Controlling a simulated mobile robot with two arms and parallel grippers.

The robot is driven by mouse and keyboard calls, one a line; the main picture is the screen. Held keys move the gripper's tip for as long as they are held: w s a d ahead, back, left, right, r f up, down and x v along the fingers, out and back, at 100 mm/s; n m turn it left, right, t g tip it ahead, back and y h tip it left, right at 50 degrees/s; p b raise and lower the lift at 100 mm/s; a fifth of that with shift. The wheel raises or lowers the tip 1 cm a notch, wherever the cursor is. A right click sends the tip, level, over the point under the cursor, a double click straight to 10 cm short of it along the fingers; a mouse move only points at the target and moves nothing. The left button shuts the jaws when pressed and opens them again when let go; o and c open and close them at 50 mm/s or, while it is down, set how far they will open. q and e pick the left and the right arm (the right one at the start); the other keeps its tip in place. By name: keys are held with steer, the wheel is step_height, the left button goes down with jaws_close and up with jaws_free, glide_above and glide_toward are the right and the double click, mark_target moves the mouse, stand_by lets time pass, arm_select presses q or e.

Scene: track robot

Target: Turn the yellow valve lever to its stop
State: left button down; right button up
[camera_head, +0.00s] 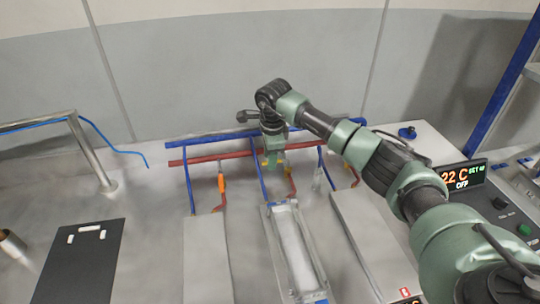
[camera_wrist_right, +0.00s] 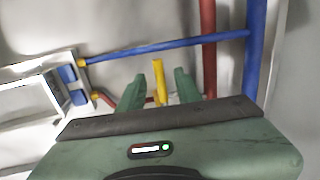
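The yellow valve lever (camera_wrist_right: 159,88) stands upright between the two green fingers of my right gripper (camera_wrist_right: 160,75) in the right wrist view. A gap shows on each side of it, so the fingers are open around it and not closed on it. In the head view my right gripper (camera_head: 273,160) points down over the middle branch pipes, just in front of the red and blue pipes, and mostly hides the lever there. The lever's lower end and pivot are hard to make out. My left gripper is in neither view.
A blue pipe (camera_head: 205,138) and a red pipe (camera_head: 205,159) run across the back. An orange handle (camera_head: 221,183) sits on a branch at left. A metal tray (camera_head: 278,262) lies below my gripper. A black plate (camera_head: 80,265) lies at left; a display (camera_head: 463,177) stands at right.

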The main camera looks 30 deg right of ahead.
steer(key=shift+f, duration=0.1)
jaws_close()
stand_by(1.4)
